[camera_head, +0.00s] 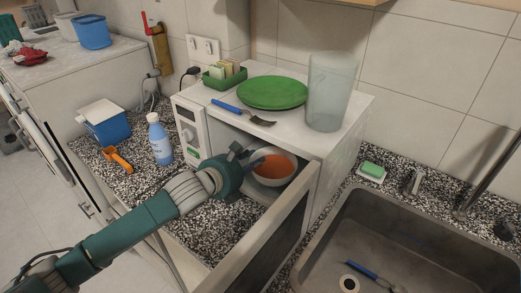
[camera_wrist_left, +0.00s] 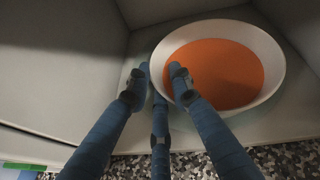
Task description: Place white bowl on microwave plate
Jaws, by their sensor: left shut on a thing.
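The white bowl (camera_head: 273,181), with orange contents, is inside the open microwave (camera_head: 345,155), near its opening. It also shows in the left wrist view (camera_wrist_left: 272,62), looking level. My left gripper (camera_head: 251,157) reaches into the microwave from the left and is shut on the bowl's near-left rim. In the left wrist view, one finger is over the inside of the rim and the others are outside it (camera_wrist_left: 160,82). I cannot clearly make out the microwave plate; the bowl and my gripper cover much of the cavity floor. My right gripper is not in view.
The microwave door (camera_head: 265,240) stands open toward me, right of my left arm. On top are a green plate (camera_head: 272,92), a fork (camera_head: 243,112) and a tall glass (camera_head: 328,92).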

